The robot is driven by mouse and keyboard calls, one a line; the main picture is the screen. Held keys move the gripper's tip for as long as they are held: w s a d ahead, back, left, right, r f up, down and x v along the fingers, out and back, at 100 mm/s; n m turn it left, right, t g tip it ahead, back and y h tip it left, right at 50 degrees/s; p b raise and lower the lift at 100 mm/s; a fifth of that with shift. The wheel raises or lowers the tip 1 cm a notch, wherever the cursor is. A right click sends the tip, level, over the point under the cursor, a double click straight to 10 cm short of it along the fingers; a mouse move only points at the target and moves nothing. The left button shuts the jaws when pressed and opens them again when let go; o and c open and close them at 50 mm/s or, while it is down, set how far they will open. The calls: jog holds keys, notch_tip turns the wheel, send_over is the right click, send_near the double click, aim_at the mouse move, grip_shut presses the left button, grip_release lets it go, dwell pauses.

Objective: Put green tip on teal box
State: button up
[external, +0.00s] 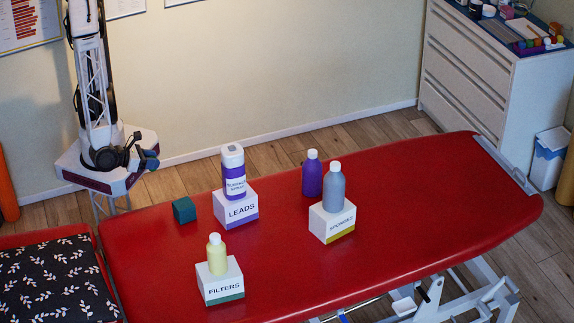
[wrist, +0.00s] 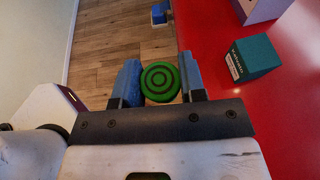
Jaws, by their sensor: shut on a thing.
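The green tip (wrist: 160,82), a round piece with dark concentric rings, sits between the blue fingers of my gripper (wrist: 160,88) in the wrist view. My gripper is shut on it. In the external view my gripper (external: 150,161) seems to be low by the pale stand, left of the teal box; the tip cannot be made out there. The teal box (external: 184,210) is a small dark cube on the red table's far left part. It also shows in the wrist view (wrist: 254,58), right of my gripper, with small lettering on one side. Its top is bare.
The red table (external: 420,210) bears white blocks labelled LEADS (external: 240,211), SPONGES (external: 333,226) and FILTERS (external: 221,284), each with a bottle on top. A purple bottle (external: 312,175) stands behind SPONGES. A patterned cushion (external: 50,285) lies left. The table's right part is clear.

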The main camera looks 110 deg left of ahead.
jog(key=shift+w, duration=0.1)
send_over(183, 203)
jog(key=shift+f, duration=0.75)
dwell(0.4)
jog(key=shift+f, duration=1.75)
jog(key=shift+f, duration=0.15)
jog(key=o, duration=0.9)
